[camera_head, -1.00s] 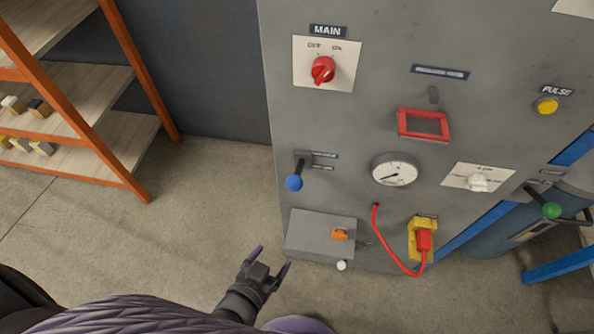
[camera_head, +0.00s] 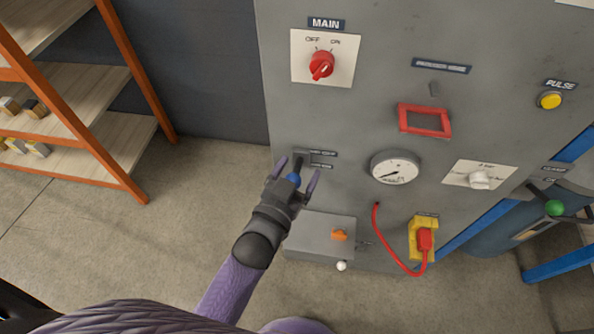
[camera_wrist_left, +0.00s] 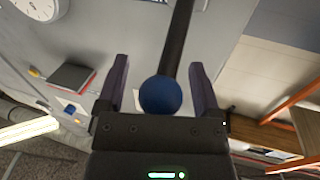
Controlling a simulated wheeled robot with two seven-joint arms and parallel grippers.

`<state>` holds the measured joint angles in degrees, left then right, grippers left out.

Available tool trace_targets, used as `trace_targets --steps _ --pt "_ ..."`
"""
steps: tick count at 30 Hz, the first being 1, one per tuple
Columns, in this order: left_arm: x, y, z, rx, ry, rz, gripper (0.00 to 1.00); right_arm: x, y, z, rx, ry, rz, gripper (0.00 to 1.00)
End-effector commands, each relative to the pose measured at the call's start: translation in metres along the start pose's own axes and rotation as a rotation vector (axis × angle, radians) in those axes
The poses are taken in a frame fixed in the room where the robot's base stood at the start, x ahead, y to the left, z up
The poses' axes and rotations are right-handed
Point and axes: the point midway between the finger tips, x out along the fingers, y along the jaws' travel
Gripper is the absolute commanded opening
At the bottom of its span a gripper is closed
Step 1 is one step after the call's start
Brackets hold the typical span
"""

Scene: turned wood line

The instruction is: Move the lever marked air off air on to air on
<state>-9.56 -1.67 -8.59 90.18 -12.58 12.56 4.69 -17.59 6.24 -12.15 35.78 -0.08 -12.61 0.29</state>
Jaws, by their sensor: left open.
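The lever is a dark arm with a blue ball knob (camera_head: 293,178) on the left of the grey cabinet front. Two small dark labels (camera_head: 322,154) sit beside its pivot; their words are too small to read. The lever hangs downward, tilted slightly left. My left gripper (camera_head: 296,170) is open, with one finger on each side of the blue knob. My right gripper is not in view.
The grey cabinet (camera_head: 300,115) carries a red MAIN knob (camera_head: 321,65), a gauge (camera_head: 394,169), a red frame (camera_head: 424,120) and a yellow PULSE button (camera_head: 551,100). A grey box (camera_head: 318,234) juts out below the lever. A red cable (camera_head: 385,248) hangs right. Orange-framed shelves (camera_head: 90,100) stand left.

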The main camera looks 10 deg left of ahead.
Motion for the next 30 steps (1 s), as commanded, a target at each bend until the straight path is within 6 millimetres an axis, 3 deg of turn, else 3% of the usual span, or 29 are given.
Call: trace_targets --steps 2,14,25,30 --pt "0.0 0.0 0.0 0.0 0.0 0.0 0.84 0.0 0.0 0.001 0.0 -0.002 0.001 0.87" --pt "0.0 0.0 0.0 0.0 0.0 0.0 0.0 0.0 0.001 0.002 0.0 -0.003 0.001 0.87" --pt "-0.001 0.0 0.001 0.0 0.002 0.0 0.0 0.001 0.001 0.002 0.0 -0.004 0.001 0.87" --pt "-0.002 0.001 0.007 0.007 0.033 -0.001 0.0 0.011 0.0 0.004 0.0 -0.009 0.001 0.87"
